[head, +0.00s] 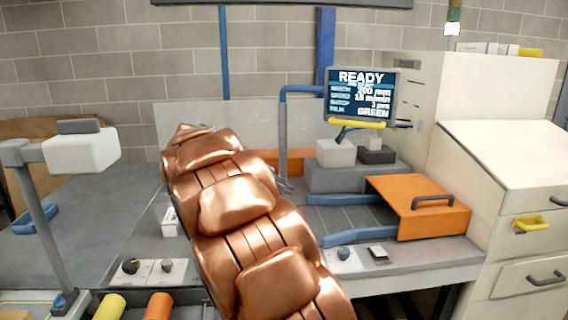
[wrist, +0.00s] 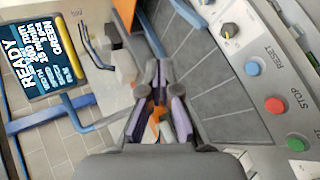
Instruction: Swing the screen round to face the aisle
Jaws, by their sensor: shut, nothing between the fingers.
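The screen (head: 361,95) is a dark panel with white READY text, green and blue lines and a yellow bar handle (head: 358,123) along its lower edge. It hangs on a blue-grey bent arm (head: 284,130) and shows its lit face to the head camera, slightly turned. In the wrist view the screen (wrist: 35,60) is at the upper left, with its text turned sideways. My gripper (wrist: 158,68) is shut and empty, apart from the screen. In the head view my copper-coloured arm hides most of the gripper.
An orange cover (head: 420,206) with a dark handle sits on the machine bed right of my arm. A cream cabinet (head: 520,150) stands at the right. A white box on a post (head: 82,152) stands at the left. Knobs and RESET and STOP buttons (wrist: 273,105) line the front panel.

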